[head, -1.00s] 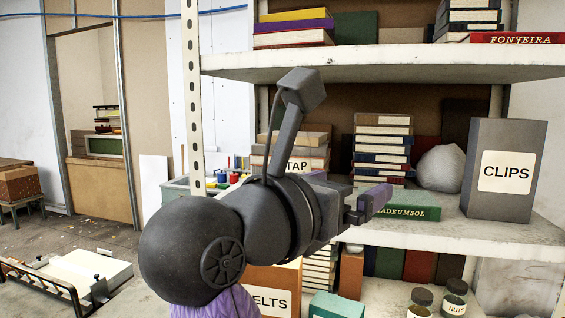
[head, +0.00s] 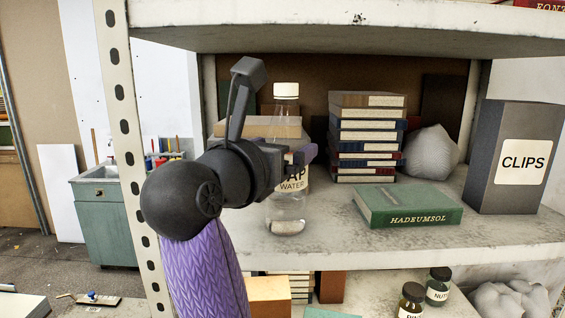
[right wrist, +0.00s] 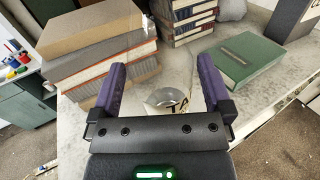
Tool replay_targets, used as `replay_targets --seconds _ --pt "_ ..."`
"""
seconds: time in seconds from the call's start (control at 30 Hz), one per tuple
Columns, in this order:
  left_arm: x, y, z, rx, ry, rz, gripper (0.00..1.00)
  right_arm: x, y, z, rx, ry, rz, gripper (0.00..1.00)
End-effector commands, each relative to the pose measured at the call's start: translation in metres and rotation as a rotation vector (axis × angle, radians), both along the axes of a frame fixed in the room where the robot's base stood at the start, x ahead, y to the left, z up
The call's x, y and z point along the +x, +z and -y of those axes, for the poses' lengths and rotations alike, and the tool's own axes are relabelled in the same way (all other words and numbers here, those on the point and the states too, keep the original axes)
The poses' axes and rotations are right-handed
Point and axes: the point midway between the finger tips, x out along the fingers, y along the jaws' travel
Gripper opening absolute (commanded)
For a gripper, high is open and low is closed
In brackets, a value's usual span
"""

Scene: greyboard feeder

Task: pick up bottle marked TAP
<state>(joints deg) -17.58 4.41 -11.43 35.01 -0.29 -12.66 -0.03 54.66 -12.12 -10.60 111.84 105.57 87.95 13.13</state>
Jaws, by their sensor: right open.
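The clear bottle with a white cap and a label reading "AP WATER" (head: 287,222) stands upright on the middle shelf (head: 390,242). My right gripper (head: 307,154) is at its upper half and hides part of the bottle and label. In the right wrist view the open purple fingers (right wrist: 162,65) lie to either side of the bottle (right wrist: 168,98), whose label shows "TA" near the palm. I cannot tell whether either finger touches it. My left gripper is not in view.
A stack of books (head: 367,140) and a green book (head: 408,205) are right of the bottle, with a grey CLIPS box (head: 515,150) farther right. More books (right wrist: 100,45) lie close to the left finger. A shelf post (head: 120,130) stands left, and an upper shelf (head: 350,28) hangs above.

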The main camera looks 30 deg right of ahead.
Motion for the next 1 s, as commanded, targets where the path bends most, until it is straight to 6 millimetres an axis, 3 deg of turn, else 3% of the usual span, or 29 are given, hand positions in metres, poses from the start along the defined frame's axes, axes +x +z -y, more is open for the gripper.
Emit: replay_targets --seconds 0.1,0.33,0.73,1.0 --pt "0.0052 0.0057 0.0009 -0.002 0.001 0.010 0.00 0.0083 0.0010 0.0140 0.000 -0.003 -0.002 1.00" --pt "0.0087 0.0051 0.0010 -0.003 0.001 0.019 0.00 0.0101 -0.0009 0.0158 0.000 0.000 -0.001 1.00" --pt "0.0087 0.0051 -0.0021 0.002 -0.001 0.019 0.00 0.0098 -0.0007 0.0155 0.000 0.000 -0.002 0.17" --pt "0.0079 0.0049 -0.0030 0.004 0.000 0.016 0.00 0.0099 0.0021 0.0153 0.000 0.000 -0.001 0.17"
